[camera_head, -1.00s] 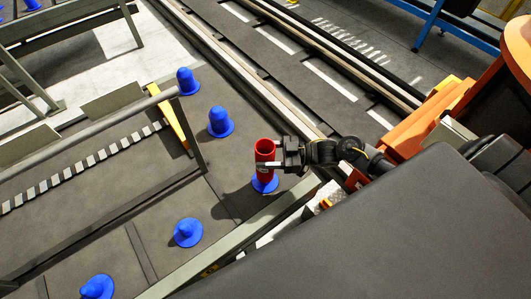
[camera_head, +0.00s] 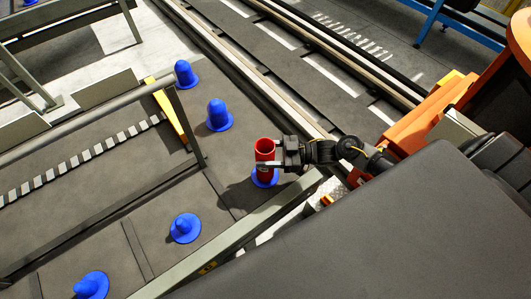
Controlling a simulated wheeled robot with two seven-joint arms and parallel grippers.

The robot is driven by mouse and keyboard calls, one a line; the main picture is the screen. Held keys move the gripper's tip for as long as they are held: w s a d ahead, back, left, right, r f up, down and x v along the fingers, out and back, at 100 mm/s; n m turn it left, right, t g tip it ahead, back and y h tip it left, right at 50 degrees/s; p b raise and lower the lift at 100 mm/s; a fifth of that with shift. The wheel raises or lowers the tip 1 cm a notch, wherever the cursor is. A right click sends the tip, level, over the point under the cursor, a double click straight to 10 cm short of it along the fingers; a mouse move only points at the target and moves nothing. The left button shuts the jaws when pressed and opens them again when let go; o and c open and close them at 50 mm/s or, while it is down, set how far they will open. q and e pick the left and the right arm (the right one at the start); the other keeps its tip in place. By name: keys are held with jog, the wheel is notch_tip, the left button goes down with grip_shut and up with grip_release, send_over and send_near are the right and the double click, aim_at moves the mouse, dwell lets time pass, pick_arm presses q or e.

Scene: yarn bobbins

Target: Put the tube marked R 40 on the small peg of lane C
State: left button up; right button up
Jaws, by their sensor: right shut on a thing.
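A red tube (camera_head: 265,150) stands about upright in the grip of my right gripper (camera_head: 268,164). It is over a blue peg base (camera_head: 265,181), whose rim shows around and below its lower end. The peg itself is hidden by the tube, and I cannot tell whether the tube rests on the base. The marking on the tube is too small to read, and no lane letter is legible. My left gripper is not in view.
Other blue pegs stand on the dark deck: two taller ones behind (camera_head: 218,113) (camera_head: 184,74) and two small ones in front (camera_head: 185,228) (camera_head: 92,286). A grey rail (camera_head: 230,230) runs along the near edge. A metal frame post (camera_head: 188,125) stands left of the tube.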

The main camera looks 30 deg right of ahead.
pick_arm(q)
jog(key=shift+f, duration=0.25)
pick_arm(e)
jog(key=shift+f, duration=0.35)
jog(key=o, duration=1.1)
jog(key=shift+c, duration=0.2)
pick_arm(q)
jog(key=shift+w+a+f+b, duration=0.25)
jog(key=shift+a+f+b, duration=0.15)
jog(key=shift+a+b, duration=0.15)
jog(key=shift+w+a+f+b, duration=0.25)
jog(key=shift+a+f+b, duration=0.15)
jog(key=shift+b, duration=0.25)
pick_arm(e)
jog(key=v, duration=1.1)
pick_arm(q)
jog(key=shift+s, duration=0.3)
pick_arm(e)
jog(key=shift+w, duration=0.1)
